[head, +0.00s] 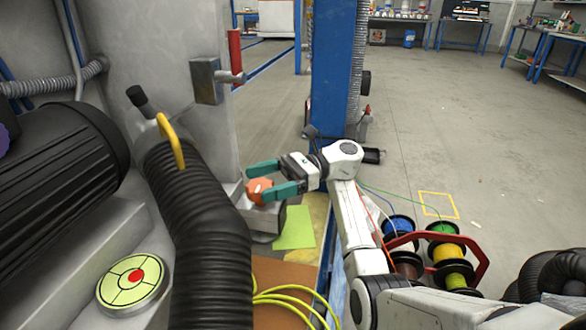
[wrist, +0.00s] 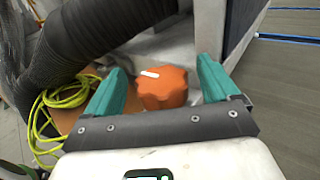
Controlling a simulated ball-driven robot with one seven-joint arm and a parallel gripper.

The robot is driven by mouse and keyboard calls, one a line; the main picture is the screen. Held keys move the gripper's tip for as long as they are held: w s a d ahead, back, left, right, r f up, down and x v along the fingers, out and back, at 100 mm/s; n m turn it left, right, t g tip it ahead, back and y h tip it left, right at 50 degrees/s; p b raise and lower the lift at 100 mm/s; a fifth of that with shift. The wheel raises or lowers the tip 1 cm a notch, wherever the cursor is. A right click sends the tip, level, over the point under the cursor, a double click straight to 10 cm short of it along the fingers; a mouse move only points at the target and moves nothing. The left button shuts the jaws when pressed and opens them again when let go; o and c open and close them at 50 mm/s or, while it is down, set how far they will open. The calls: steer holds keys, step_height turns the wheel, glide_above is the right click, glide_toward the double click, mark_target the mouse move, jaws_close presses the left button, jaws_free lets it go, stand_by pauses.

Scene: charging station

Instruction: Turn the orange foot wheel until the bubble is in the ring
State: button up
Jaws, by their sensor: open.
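The orange foot wheel (head: 259,190) sits low by the grey machine's base in the head view. It fills the middle of the wrist view (wrist: 163,92), with a white mark on its top. My gripper (head: 259,183) is open, its teal fingers on either side of the wheel. In the wrist view, gaps show between the wheel and both fingers (wrist: 162,68), so I see no clear contact. The round yellow-green level (head: 117,296) lies at the lower left of the head view.
A thick black ribbed hose (head: 205,230) runs between the level and the wheel. Yellow cable (head: 300,297) lies in front. A blue post (head: 335,70) stands behind my arm. Cable spools in a red frame (head: 478,262) stand at right. Open floor lies beyond.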

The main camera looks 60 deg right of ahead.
steer(key=s+a+r+p, duration=0.4)
steer(key=s+r+p, duration=0.2)
steer(key=s+r, duration=0.5)
steer(key=shift+s+r, duration=0.35)
steer(key=shift+s, duration=0.85)
steer(key=shift+a, duration=0.1)
